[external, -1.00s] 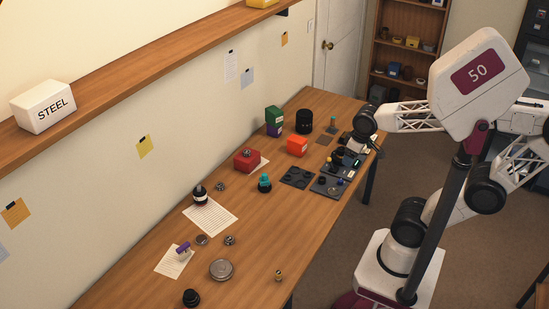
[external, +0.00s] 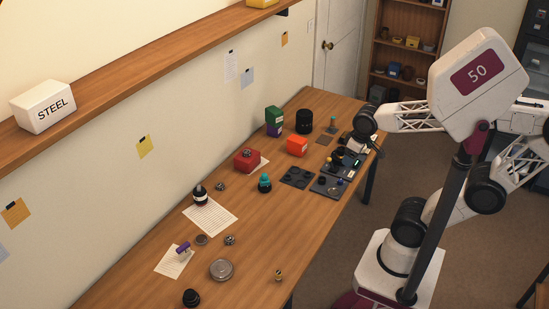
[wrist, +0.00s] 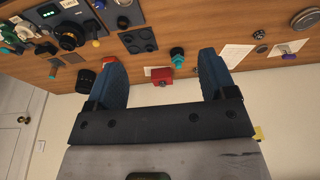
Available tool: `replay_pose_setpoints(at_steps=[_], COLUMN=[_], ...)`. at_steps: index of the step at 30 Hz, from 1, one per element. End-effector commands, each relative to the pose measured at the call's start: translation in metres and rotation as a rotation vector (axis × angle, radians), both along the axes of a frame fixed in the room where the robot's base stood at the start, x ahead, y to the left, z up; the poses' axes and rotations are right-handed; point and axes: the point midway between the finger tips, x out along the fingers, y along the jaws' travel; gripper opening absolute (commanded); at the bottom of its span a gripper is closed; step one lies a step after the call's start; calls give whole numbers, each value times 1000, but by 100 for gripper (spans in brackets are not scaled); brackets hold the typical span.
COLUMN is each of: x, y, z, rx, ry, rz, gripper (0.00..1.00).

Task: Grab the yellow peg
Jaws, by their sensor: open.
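A small yellow piece that looks like the yellow peg (wrist: 96,43) shows in the wrist view at the upper left, by a black round part on a dark board. It lies beyond and to the left of the left finger. It is too small to tell its full shape. My gripper (wrist: 163,62) is open, with two blue fingers wide apart and nothing between them. In the external view my wrist is over the far right part of the table, above the dark boards, and my fingers are hard to make out.
A dark four-hole plate (external: 297,177) and a dark board with knobs (external: 329,187) lie near the table's right edge. A red box (external: 247,160), an orange box (external: 297,146) and a black cylinder (external: 304,121) stand farther back. The table's near right part is mostly clear.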

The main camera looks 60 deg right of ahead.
Motion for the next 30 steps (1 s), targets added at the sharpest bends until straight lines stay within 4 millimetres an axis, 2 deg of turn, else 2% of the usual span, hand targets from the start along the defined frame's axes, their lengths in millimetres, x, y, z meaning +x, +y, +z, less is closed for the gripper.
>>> replay_pose_setpoints(at_steps=[4, 9, 20, 26, 30], x=[0, 0, 1, 8, 15], y=[0, 0, 4, 27, 57], z=[0, 0, -2, -16, -33], rx=[0, 0, 15, 111, 234], ry=[0, 0, 7, 48, 107], rz=[0, 0, -4, -34, -80], gripper=[77, 57, 57, 57, 57])
